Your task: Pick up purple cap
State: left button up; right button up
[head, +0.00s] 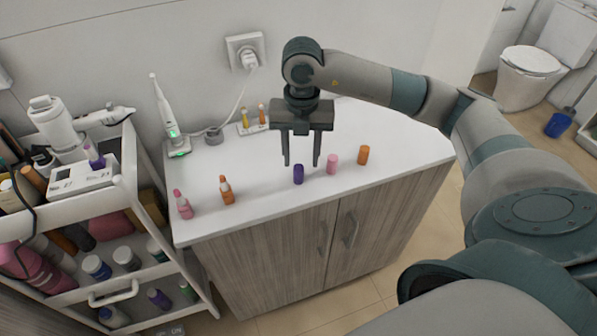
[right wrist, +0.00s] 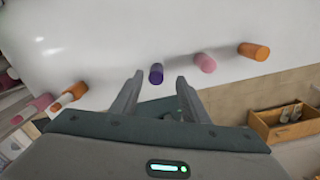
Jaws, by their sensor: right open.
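The purple cap (head: 298,174) stands on the white counter near its front edge. In the right wrist view the purple cap (right wrist: 156,74) shows between and just beyond the two fingertips. My right gripper (head: 302,164) is open and empty, pointing down above the counter at the cap; its fingers also show in the right wrist view (right wrist: 159,80). I cannot tell the exact height of the fingertips over the cap. My left gripper is not in view.
A pink cap (head: 332,164) and an orange cap (head: 363,155) stand to the right of the purple one. An orange bottle (head: 227,190) and a pink bottle (head: 183,204) stand to the left. A toothbrush on its charger (head: 169,125) is behind. A loaded cart (head: 130,185) stands left.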

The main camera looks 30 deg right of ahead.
aim_at(299, 166)
jog(key=shift+a+f+p, duration=0.15)
jog(key=shift+f+p, duration=0.4)
jog(key=shift+f, duration=0.05)
notch_tip(299, 166, down, 2)
jog(key=shift+w+a+f+p, duration=0.1)
jog(key=shift+f+p, duration=0.05)
jog(key=shift+p, duration=0.35)
jog(key=shift+f, duration=0.75)
jog(key=shift+c, duration=0.5)
grip_shut()
